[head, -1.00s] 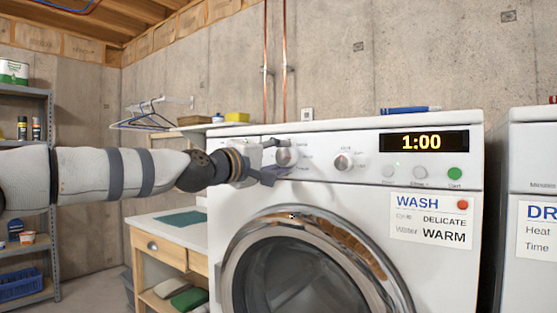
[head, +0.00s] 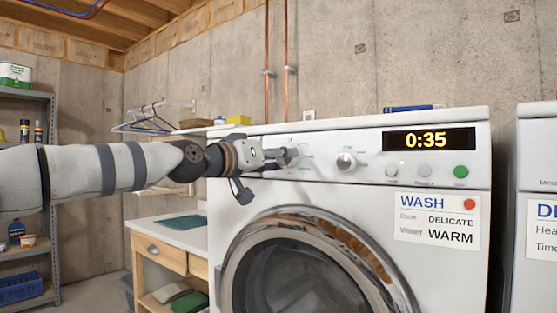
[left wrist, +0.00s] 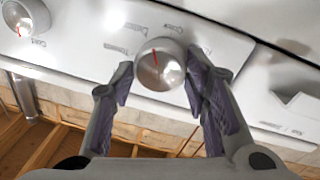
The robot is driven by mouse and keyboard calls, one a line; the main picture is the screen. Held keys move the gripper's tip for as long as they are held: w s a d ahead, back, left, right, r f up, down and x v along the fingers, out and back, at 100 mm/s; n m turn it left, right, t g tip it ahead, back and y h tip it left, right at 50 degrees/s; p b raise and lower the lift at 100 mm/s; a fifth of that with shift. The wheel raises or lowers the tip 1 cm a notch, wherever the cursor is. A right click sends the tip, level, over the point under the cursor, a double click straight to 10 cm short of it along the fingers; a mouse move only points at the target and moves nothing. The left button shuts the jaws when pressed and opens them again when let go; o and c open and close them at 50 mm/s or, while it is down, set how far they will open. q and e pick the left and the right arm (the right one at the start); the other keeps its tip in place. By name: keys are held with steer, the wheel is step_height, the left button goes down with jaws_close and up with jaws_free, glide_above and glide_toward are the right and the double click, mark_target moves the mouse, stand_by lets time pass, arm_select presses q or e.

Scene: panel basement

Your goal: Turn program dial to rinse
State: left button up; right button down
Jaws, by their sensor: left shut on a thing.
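The washer's program dial (head: 291,156) is a round silver knob at the left of the control panel. In the left wrist view the dial (left wrist: 160,66) sits between the two finger pads, its red pointer line toward the top of the picture. The small labels around the dial are too blurred to read surely. The display (head: 429,140) reads 0:35. My right gripper is not in view.
A second dial (head: 346,161) is to the right on the panel, then buttons with a green one (head: 460,171) at the end. A card (head: 436,220) reads WASH, DELICATE, WARM. A blue marker (head: 413,108) lies on top of the washer (head: 330,195).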

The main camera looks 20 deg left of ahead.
arm_select(q)
steer(key=shift+r+m+g+y, duration=0.1)
steer(key=shift+m+g, duration=0.05)
steer(key=shift+m, duration=2.2)
steer(key=shift+r+m+g+y, duration=0.1)
steer(key=shift+r+m, duration=0.05)
steer(key=shift+m, duration=2.15)
steer(key=shift+r+m+g+y, duration=0.1)
steer(key=shift+m+g, duration=0.05)
steer(key=shift+m, duration=2.2)
steer(key=o, duration=1.1)
steer(key=shift+o, duration=0.2)
steer(key=shift+f, duration=0.1)
steer(key=shift+s, duration=0.1)
